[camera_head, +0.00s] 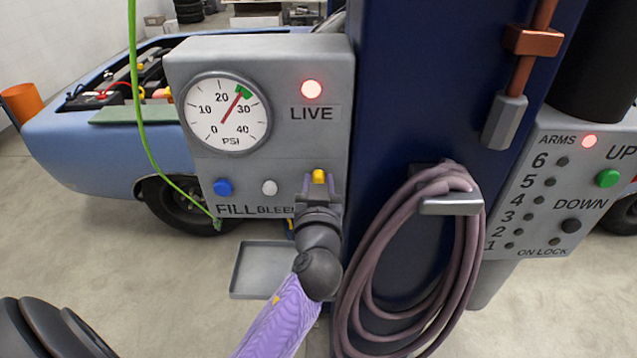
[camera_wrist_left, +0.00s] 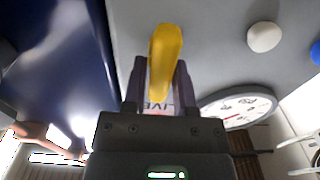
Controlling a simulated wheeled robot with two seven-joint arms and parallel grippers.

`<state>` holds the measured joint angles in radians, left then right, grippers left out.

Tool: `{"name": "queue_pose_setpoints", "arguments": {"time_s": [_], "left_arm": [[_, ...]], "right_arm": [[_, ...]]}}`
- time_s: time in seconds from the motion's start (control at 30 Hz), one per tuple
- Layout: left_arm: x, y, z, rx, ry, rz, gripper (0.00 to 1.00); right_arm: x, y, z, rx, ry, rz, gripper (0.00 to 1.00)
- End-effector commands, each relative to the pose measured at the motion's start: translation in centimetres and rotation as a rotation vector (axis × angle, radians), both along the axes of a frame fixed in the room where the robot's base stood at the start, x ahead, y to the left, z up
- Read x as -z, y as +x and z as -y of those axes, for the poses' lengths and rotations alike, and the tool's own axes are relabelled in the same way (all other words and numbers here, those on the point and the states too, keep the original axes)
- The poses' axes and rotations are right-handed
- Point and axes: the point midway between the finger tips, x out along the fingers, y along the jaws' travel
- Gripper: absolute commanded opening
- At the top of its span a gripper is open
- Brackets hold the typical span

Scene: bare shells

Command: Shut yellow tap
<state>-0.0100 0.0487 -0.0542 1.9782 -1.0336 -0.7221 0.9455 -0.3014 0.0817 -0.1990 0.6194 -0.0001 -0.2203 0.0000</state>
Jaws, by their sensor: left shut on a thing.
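The yellow tap (camera_head: 319,176) sits at the lower right of the grey gauge panel (camera_head: 268,110), right of the white button. In the left wrist view the tap (camera_wrist_left: 164,55) is a yellow lever reaching up between the fingers. My left gripper (camera_head: 318,190) is against the panel's lower right, its fingers closed around the tap. In the wrist view the gripper (camera_wrist_left: 160,85) has one dark finger on each side of the lever. Part of the tap is hidden by the fingers. My right gripper is not in view.
The panel has a dial (camera_head: 227,113) with its needle near the green band, a lit red LIVE lamp (camera_head: 311,89), a blue button (camera_head: 222,187) and a white button (camera_head: 269,187). A coiled hose (camera_head: 368,260) hangs close right of my arm. A grey tray (camera_head: 262,270) lies below.

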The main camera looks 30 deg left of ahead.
Motion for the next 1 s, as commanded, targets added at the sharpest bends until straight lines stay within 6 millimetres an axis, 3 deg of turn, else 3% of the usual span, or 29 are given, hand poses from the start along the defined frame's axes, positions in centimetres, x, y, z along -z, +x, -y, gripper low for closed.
{"name": "queue_pose_setpoints", "arguments": {"time_s": [0.37, 1.0], "left_arm": [[0.0, 0.1, 0.2, -0.001, 0.176, -0.109, 0.0], [0.2, 0.4, 0.7, 0.0, 0.696, -0.426, 0.0]], "right_arm": [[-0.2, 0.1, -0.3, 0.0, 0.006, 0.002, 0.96], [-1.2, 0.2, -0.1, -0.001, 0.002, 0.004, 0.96]]}}
